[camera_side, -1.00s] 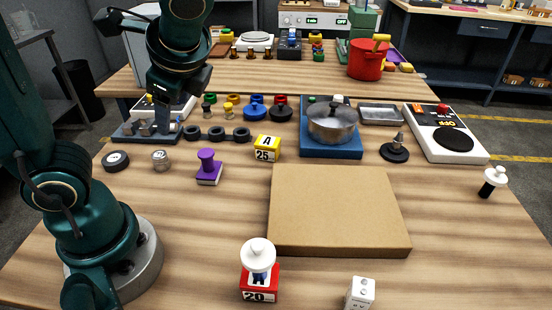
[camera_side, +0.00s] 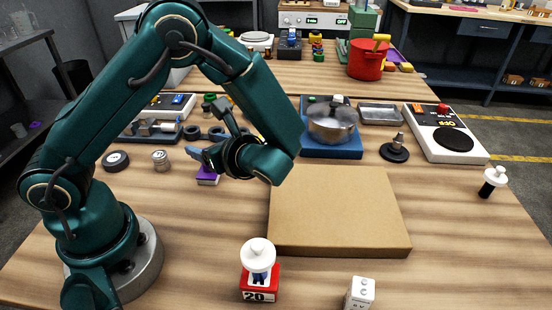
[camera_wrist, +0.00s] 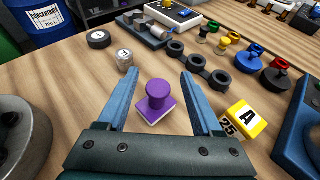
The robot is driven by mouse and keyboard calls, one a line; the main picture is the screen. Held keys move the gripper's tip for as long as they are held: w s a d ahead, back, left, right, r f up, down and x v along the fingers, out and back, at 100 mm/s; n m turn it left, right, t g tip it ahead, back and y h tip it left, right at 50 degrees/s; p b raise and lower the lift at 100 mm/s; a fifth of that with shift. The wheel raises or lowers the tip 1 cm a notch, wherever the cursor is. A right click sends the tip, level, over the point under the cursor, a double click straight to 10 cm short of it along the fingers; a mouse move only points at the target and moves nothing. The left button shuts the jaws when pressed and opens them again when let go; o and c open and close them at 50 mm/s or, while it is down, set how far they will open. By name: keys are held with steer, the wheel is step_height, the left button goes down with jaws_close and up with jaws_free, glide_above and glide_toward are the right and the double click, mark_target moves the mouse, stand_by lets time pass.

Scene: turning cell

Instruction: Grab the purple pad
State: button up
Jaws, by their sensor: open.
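The purple pad (camera_wrist: 156,101) is a purple stamp-like piece with a round knob on a square base with a white lower edge. It stands upright on the wooden table. In the wrist view it lies between the two blue fingers of my gripper (camera_wrist: 156,85), which are wide apart and touch nothing that I can see. In the side view only the pad's lower part (camera_side: 207,178) shows, as my gripper (camera_side: 195,152) hides its top.
A yellow block marked A and 25 (camera_wrist: 240,118) stands right of the pad in the wrist view. A small metal cylinder (camera_wrist: 125,61) and a black ring (camera_wrist: 99,39) lie beyond it. A cardboard slab (camera_side: 338,208) covers the middle of the table.

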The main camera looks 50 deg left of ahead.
step_height(320, 180, down, 4)
steer(key=shift+a+r, duration=0.1)
steer(key=shift+x, duration=2.55)
jaws_close()
